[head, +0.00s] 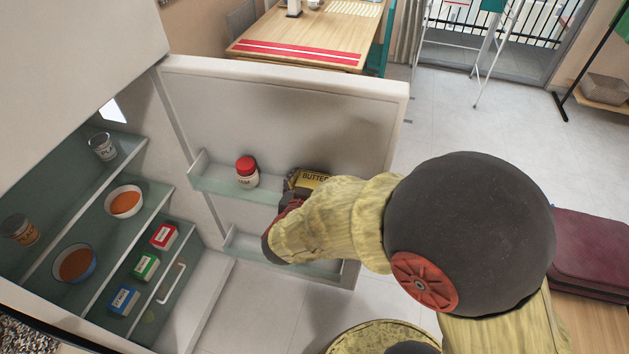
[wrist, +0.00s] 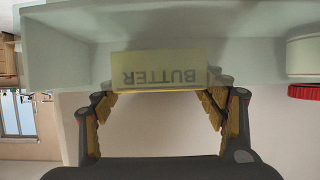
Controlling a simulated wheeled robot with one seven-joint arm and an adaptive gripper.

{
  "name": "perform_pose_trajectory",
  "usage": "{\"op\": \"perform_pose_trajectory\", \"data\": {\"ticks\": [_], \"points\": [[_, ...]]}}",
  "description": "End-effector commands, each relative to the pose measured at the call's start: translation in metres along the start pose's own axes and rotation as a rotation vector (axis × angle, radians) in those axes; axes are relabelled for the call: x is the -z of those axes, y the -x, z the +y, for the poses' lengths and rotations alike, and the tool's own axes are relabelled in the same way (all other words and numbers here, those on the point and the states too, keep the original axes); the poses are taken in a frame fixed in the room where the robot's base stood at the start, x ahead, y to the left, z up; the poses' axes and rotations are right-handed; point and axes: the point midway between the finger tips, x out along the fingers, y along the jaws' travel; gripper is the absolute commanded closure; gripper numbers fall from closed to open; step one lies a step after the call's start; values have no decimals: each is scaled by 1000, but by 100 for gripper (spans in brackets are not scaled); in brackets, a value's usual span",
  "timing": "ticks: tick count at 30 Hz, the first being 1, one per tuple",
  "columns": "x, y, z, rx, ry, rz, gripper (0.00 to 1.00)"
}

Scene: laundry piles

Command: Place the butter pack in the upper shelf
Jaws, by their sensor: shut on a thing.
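The yellow butter pack (head: 314,178) is at the right part of the upper door shelf (head: 205,185), right of a red-lidded jar (head: 246,172). My gripper (head: 292,190) reaches to it and is partly hidden by my forearm. In the wrist view, which is upside down, the fingers (wrist: 160,92) are shut on the butter pack (wrist: 158,70) from both sides. Most of the pack shows through the shelf's translucent front wall (wrist: 60,65), below its rim. Whether its base touches the shelf floor I cannot tell.
A lower door shelf (head: 245,243) lies beneath. The fridge interior at left holds bowls (head: 124,202), jars (head: 103,146) and small boxes (head: 164,236). A table (head: 300,30) stands behind the open door.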

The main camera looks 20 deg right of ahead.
Motion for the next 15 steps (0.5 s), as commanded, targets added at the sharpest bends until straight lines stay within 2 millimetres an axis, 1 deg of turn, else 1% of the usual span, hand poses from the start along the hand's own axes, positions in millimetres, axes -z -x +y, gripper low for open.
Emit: {"op": "perform_pose_trajectory", "data": {"ticks": [11,12,15], "points": [[-9,-3,0,0,4,-3,62],[-10,-3,1,0,5,-5,26],[-12,-3,1,-1,7,-7,21]]}}
